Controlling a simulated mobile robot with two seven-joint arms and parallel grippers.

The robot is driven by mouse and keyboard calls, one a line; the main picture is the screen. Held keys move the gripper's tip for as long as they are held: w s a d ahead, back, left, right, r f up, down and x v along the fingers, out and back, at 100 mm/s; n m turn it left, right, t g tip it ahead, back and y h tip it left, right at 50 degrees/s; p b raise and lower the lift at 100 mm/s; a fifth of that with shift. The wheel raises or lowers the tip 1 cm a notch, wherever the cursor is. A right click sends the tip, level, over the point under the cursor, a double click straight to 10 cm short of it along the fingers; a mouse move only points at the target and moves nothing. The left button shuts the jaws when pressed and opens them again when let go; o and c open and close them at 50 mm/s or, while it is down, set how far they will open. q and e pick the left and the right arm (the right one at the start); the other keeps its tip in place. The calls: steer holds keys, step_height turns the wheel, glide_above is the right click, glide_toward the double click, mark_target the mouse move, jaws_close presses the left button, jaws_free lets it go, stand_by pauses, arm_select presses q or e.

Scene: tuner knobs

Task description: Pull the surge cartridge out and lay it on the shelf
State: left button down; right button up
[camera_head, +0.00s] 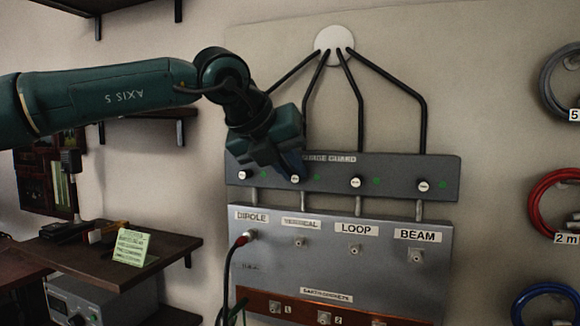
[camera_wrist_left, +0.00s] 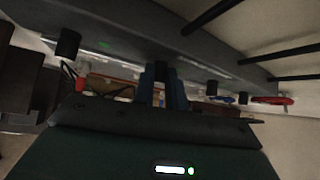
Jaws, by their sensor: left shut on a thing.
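The surge guard (camera_head: 400,170) is a dark grey bar on the wall panel, with a row of black cartridges with white round ends. My left gripper (camera_head: 291,165) is at the second cartridge from the left (camera_head: 295,180), above the VERTICAL label. In the left wrist view, the blue fingers of my left gripper (camera_wrist_left: 163,88) are shut on a black cylinder (camera_wrist_left: 162,72), which is the cartridge. Whether it is still seated in the bar cannot be told. The dark wooden shelf (camera_head: 172,254) is at lower left. My right gripper is not in view.
Other cartridges (camera_head: 243,176) (camera_head: 355,182) sit close on both sides. Black cables (camera_head: 360,110) run above the bar. A green note (camera_head: 132,245) and small items (camera_head: 70,232) occupy the shelf. A red-tipped plug (camera_head: 243,240) is in the DIPOLE socket.

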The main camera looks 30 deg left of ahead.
arm_select(q)
steer(key=shift+s, duration=0.15)
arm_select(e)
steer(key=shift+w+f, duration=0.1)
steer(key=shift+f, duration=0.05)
arm_select(q)
steer(key=shift+s+d+b, duration=0.2)
steer(key=shift+s+b, duration=0.4)
steer(key=shift+s, duration=0.2)
steer(key=s+b, duration=0.1)
steer(key=s+d+b, duration=0.1)
steer(key=s, duration=0.1)
steer(key=shift+s, duration=0.3)
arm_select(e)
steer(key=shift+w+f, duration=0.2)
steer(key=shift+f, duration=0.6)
